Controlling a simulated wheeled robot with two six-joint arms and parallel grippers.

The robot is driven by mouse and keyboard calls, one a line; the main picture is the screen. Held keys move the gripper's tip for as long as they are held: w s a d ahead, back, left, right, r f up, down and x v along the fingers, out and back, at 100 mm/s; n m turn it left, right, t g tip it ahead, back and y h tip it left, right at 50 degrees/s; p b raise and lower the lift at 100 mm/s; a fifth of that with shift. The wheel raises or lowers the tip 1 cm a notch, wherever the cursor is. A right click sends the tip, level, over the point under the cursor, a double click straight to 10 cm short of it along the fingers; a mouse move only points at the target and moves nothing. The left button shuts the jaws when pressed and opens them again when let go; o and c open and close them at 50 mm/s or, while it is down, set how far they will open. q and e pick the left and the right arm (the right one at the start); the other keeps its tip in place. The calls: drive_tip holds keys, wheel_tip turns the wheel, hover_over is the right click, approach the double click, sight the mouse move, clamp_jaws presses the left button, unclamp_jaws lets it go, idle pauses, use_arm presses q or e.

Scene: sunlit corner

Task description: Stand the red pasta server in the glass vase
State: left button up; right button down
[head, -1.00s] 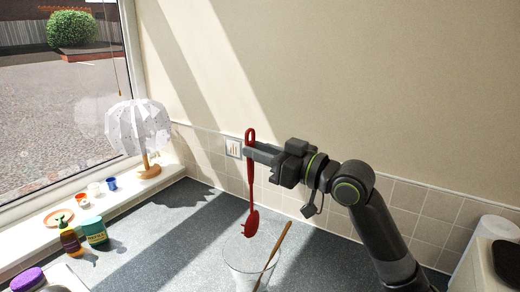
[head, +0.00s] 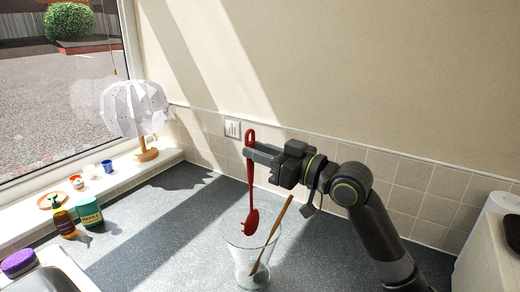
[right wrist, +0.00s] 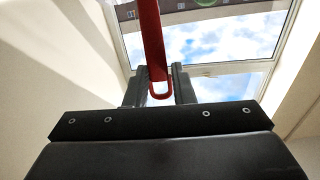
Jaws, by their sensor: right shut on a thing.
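The red pasta server (head: 251,185) hangs upright in the head view, handle loop up and toothed head down. My right gripper (head: 250,152) is shut on its handle just below the loop. In the right wrist view the red handle (right wrist: 151,40) runs up between the fingers (right wrist: 158,88). The clear glass vase (head: 240,268) stands on the counter directly below, with a wooden utensil (head: 272,237) leaning in it to the right. The server's head overlaps the vase mouth in the picture; I cannot tell whether it is inside the rim. My left gripper is out of view.
A white lamp (head: 137,108) and small cups stand on the windowsill (head: 122,180) at left. Two bottles (head: 89,212) stand near it. A sink edge with a purple sponge (head: 18,262) is at lower left. The grey counter (head: 165,245) left of the vase is clear.

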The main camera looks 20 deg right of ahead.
sight(252, 181)
drive_tip(key=shift+f+b, duration=2.9)
drive_tip(key=shift+f, duration=1.2)
drive_tip(key=c, duration=1.1)
unclamp_jaws()
drive_tip(key=shift+c, duration=0.2)
drive_tip(key=shift+r, duration=0.1)
wheel_tip(252, 181, up, 10)
drive_tip(key=b, duration=0.1)
drive_tip(key=shift+f, duration=0.2)
